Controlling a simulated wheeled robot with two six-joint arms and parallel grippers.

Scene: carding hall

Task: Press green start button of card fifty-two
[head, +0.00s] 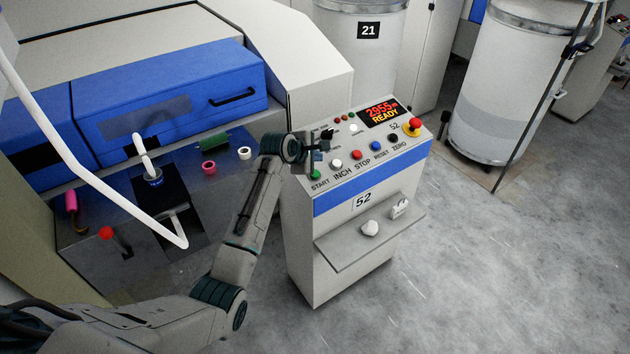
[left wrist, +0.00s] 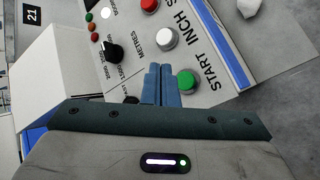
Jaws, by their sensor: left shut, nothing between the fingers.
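The control stand of card fifty-two (head: 345,235) has a sloped panel with a blue band and a "52" label. The green start button (head: 315,174) is at the panel's near left end, above the word START. My left gripper (head: 322,150) is over that left end, just above and beside the green button. In the left wrist view the two blue-grey fingers (left wrist: 161,84) are together and empty. The green button (left wrist: 187,81) shows just right of the fingertips; I cannot tell whether they touch the panel. My right gripper is not in view.
The white inch button (head: 337,164), red stop button (head: 357,154) and blue reset button (head: 375,146) run rightward. A display (head: 380,113) reads "2955 READY". A black knob (left wrist: 112,51) stands left of the fingers. A red emergency knob (head: 413,124) is at the far right end.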

